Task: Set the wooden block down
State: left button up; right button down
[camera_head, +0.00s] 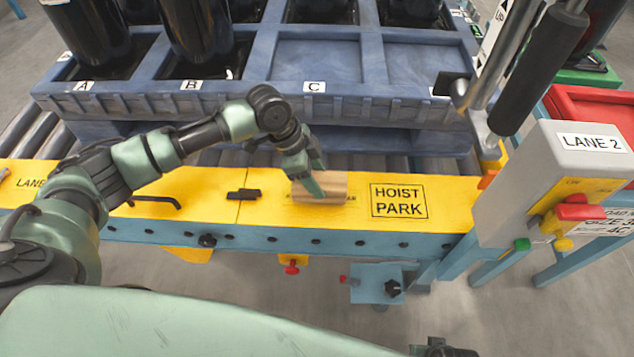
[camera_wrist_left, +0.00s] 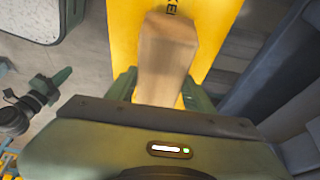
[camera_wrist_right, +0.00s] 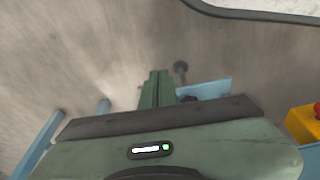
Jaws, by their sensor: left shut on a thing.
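The wooden block (camera_head: 328,188) is a light brown piece at the yellow rail top, left of the HOIST PARK label (camera_head: 398,201). My left gripper (camera_head: 313,183) is shut on it from above. In the left wrist view the block (camera_wrist_left: 167,58) sits between the two green fingers of my left gripper (camera_wrist_left: 160,90), over the yellow surface. It partly covers printed lettering there. I cannot tell whether its underside touches the rail. My right gripper (camera_wrist_right: 156,88) shows in the right wrist view with its fingers together and empty, above the grey floor.
Behind the rail is a blue pallet (camera_head: 330,107) with dark cylinders in some bays; bay C is empty. A black clip (camera_head: 243,194) and a bent black rod (camera_head: 155,201) lie left of the block. A grey LANE 2 control box (camera_head: 545,180) stands at right.

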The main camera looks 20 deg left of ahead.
pick_arm(q)
jog(key=shift+f, duration=0.85)
pick_arm(e)
jog(key=shift+w+r, duration=0.2)
jog(key=shift+r, duration=0.35)
pick_arm(q)
jog(key=o, duration=1.6)
jog(key=shift+c, duration=0.2)
jog(key=shift+a+r, duration=0.1)
jog(key=shift+r, duration=0.25)
jog(key=p+v, duration=0.2)
jog(key=v, duration=0.9)
pick_arm(e)
jog(key=s+f, duration=0.4)
jog(key=f, duration=0.3)
jog(key=shift+d+g, duration=0.25)
jog(key=shift+g, duration=0.05)
